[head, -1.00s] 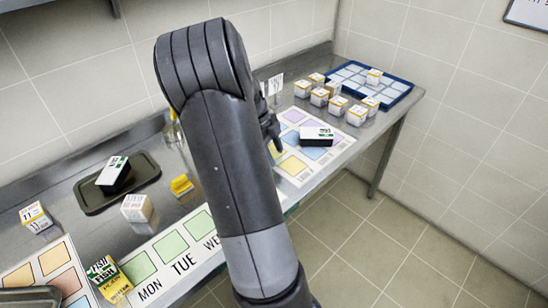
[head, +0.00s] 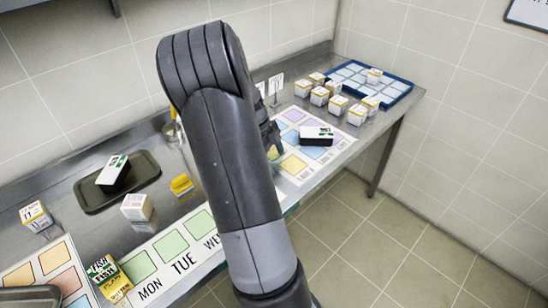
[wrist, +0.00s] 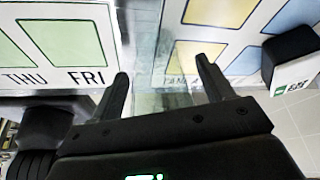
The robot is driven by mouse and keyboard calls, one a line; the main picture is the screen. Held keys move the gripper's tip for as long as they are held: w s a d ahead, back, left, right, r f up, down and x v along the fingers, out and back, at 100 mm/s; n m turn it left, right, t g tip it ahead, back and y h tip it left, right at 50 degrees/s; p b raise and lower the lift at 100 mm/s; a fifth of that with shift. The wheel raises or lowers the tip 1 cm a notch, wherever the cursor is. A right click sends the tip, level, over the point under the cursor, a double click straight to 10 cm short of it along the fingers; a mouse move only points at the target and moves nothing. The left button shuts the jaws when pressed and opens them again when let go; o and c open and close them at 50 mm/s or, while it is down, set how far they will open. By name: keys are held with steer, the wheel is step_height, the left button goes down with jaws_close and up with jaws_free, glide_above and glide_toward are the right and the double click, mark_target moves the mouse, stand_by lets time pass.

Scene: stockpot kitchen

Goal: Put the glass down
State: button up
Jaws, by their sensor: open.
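My gripper (wrist: 162,68) is open in the wrist view, its two fingers apart over the strip of steel counter between the weekday mat and the pastel-square mat. A faint, clear, greenish patch (wrist: 150,98) shows between the fingers. It may be the glass, but its outline is too faint to be sure, and I cannot tell whether it touches a finger. In the head view my arm hides most of the gripper (head: 268,134) and the counter below it. No glass stands out clearly there.
The weekday mat (head: 170,243) and the pastel mat (head: 290,165) lie flat. A black-and-white box (head: 316,136) is on the pastel mat, close right of the gripper. Several small cartons (head: 320,96) and a blue tray (head: 394,86) are farther right. A dark tray (head: 90,200) is left.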

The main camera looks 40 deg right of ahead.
steer(key=v, duration=1.2)
steer(key=s+a+r+n+t+y, duration=0.1)
steer(key=a+r+n+t, duration=0.15)
steer(key=a+n, duration=0.25)
steer(key=s+a+r+n+t, duration=0.1)
steer(key=a+r+n, duration=0.2)
steer(key=a+n, duration=0.15)
steer(key=s+a+r+n+t, duration=0.2)
steer(key=s+a+n+t, duration=0.1)
steer(key=s+a+n, duration=0.4)
steer(key=s+a+r+n+t, duration=0.2)
steer(key=s+a+n, duration=0.6)
steer(key=a+n, duration=0.6)
steer(key=shift+a+n+t+y, duration=0.35)
steer(key=shift+n+t+y, duration=0.1)
steer(key=shift+t, duration=0.1)
